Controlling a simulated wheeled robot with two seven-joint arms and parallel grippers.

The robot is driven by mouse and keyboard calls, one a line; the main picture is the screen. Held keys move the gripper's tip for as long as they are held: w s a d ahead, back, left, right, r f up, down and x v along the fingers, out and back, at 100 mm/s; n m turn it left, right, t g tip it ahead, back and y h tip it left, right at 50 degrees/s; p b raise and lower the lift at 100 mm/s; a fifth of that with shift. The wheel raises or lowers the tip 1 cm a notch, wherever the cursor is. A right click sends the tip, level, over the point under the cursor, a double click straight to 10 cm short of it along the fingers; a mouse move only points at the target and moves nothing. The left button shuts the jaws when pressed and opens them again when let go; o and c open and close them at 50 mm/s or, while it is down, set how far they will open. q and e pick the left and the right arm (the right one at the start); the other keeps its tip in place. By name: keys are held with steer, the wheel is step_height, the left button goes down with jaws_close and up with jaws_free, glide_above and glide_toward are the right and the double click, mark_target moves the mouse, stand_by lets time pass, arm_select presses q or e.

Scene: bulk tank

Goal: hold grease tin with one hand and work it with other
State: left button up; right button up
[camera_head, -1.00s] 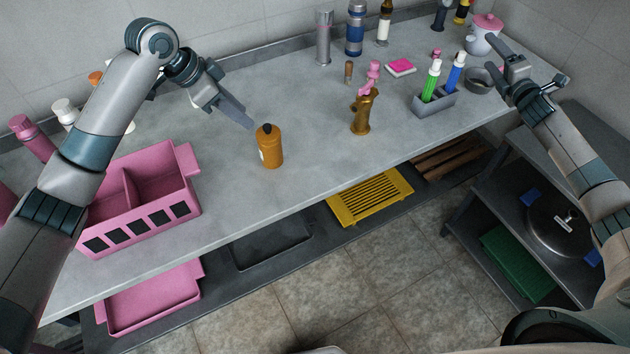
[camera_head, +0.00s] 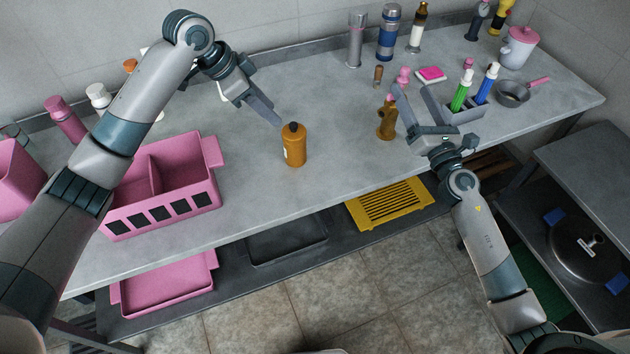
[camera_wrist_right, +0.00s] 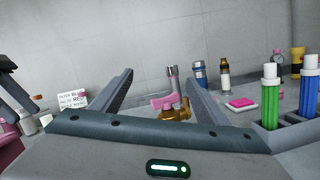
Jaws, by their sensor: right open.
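A brass-coloured can with a pink top (camera_head: 387,118) stands upright on the counter; in the right wrist view its pink part (camera_wrist_right: 165,102) shows between the fingers, with its lower body hidden. An orange bottle with a black cap (camera_head: 294,146) stands to its left. I cannot tell for sure which of the two is the grease tin. My right gripper (camera_head: 414,95) is open and empty, just right of the brass can, one finger overlapping its edge in the head view. My left gripper (camera_head: 278,118) hangs above and left of the orange bottle, apparently not touching it.
A pink divided crate (camera_head: 165,190) stands at the left. A pink sponge (camera_head: 431,74), a small pan (camera_head: 513,93) and several bottles stand further back. The counter between crate and orange bottle is clear.

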steer(key=s+a+f+n+g, duration=0.1)
steer(key=s+a+f, duration=0.25)
steer(key=a, duration=0.25)
steer(key=s+a+f+n+g, duration=0.1)
steer(key=s+a+f, duration=0.1)
steer(key=a+f, duration=0.4)
steer(key=n+g+y, duration=0.1)
steer(key=n, duration=0.2)
glide_toward(290, 135)
steer(key=f, duration=0.1)
steer(key=s+d+f, duration=0.1)
steer(key=f, duration=0.1)
steer(key=s+d+f, duration=0.1)
steer(key=f, duration=0.1)
steer(key=x, duration=1.7)
steer(key=shift+w+f, duration=0.1)
steer(key=shift+w, duration=0.05)
steer(key=shift+c, duration=0.6)
